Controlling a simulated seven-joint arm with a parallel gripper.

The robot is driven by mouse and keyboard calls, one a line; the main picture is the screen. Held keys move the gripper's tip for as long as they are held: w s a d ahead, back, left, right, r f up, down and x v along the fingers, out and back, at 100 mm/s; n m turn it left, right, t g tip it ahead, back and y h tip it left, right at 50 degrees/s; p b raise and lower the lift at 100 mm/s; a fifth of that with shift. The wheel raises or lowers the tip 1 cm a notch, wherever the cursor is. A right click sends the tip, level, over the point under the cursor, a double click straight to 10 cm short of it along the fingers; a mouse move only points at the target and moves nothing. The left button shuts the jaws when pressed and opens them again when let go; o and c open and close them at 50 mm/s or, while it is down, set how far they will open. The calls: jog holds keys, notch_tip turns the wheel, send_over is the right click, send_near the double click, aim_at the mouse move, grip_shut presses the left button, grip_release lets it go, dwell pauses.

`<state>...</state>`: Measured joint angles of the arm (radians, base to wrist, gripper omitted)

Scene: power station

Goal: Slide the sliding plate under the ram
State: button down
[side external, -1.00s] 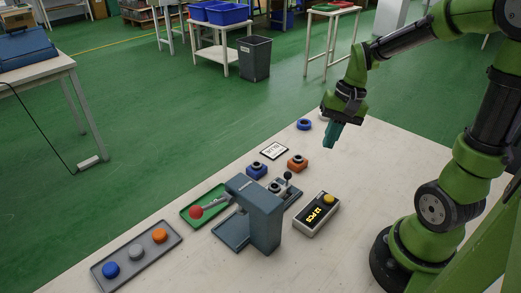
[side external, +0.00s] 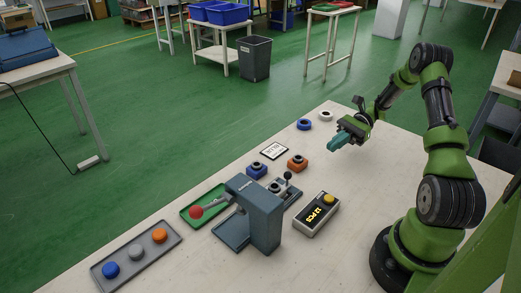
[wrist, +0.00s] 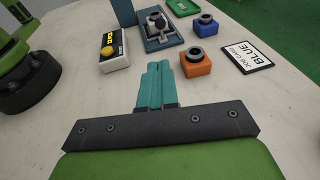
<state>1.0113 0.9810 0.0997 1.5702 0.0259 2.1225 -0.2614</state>
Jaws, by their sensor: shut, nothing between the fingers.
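The grey-blue press with its ram head (side external: 255,195) stands on a base near the table's middle, its red-balled lever (side external: 196,212) pointing left. The sliding plate (side external: 281,190) lies on the base, to the right of the press column and out from under the head. My gripper (side external: 337,142) is shut and empty, above the table to the upper right of the plate. Its teal fingers (wrist: 158,68) point toward the plate in the wrist view.
A blue block (side external: 257,170) and an orange block (side external: 297,163), each with a dark ring, sit near the plate. A counter box (side external: 316,215) with a yellow button stands right of the press. A job card (side external: 273,151) lies behind. A button tray (side external: 136,256) is front left.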

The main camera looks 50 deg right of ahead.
jog(key=shift+w+r, duration=0.15)
jog(key=shift+r, duration=0.3)
jog(key=shift+a, duration=0.2)
jog(key=x, duration=1.3)
jog(key=shift+a, duration=0.4)
jog(key=a, duration=1.2)
jog(key=shift+a, duration=0.2)
jog(key=v, duration=1.4)
jog(key=shift+d+f, duration=0.15)
jog(key=shift+d, duration=0.25)
